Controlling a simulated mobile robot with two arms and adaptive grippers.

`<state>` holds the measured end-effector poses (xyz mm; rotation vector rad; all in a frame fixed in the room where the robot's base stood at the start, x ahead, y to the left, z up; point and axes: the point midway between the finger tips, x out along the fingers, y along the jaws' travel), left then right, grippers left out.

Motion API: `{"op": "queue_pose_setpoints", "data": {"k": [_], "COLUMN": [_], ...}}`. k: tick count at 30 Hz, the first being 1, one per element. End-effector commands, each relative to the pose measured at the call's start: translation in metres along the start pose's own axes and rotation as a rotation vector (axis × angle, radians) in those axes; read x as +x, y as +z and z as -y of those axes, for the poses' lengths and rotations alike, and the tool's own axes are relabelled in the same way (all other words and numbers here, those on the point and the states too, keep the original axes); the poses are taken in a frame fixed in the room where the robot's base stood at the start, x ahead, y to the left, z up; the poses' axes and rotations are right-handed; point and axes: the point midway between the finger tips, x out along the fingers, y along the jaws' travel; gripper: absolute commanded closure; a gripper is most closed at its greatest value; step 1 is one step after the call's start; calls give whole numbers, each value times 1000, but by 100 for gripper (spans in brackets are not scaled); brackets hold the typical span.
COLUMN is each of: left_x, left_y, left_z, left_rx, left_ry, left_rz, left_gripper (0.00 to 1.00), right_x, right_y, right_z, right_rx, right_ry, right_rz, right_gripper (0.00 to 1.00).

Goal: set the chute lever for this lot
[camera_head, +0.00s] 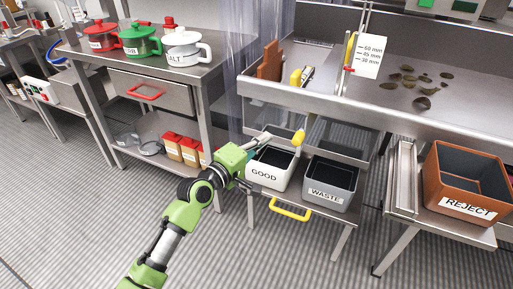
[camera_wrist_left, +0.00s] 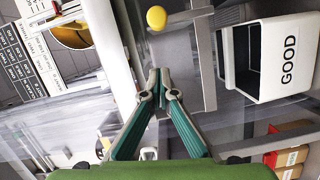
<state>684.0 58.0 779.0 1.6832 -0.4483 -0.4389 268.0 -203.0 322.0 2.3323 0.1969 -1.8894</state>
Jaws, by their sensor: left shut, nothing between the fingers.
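The chute lever's yellow knob (camera_head: 299,137) shows at the front of the steel chute, above and between a white GOOD bin (camera_head: 265,176) and a grey WASTE bin (camera_head: 328,190). My left gripper (camera_head: 264,138) is shut and empty, just left of the knob and above the GOOD bin. In the left wrist view the closed fingertips (camera_wrist_left: 158,80) are apart from a yellow round knob (camera_wrist_left: 156,18), which shows beyond them. The GOOD bin (camera_wrist_left: 234,60) is at the right there. My right gripper is not in view.
A height gauge card (camera_head: 370,55) stands behind the chute, near several brown pieces (camera_head: 422,103) on the steel table. An orange REJECT bin (camera_head: 433,180) stands at right. A yellow handle (camera_head: 290,210) sits below the bins.

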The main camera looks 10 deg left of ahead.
Motion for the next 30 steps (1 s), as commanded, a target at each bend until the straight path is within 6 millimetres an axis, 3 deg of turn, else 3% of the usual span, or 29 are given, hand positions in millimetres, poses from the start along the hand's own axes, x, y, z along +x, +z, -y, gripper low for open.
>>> {"op": "queue_pose_setpoints", "data": {"k": [6,9,15,30], "left_x": [43,44,47,48], "left_y": [1,20,36,38], "left_z": [0,-1,0,0], "left_rx": [0,-4,-1,6], "left_ry": [1,1,0,-2], "left_rz": [0,2,0,-1], "left_gripper": [100,100,100,100], "right_x": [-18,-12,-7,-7], "right_y": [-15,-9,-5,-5], "right_z": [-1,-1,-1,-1], "right_rx": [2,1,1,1], "right_ry": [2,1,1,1], "right_rz": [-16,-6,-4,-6], "right_gripper": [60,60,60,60]}}
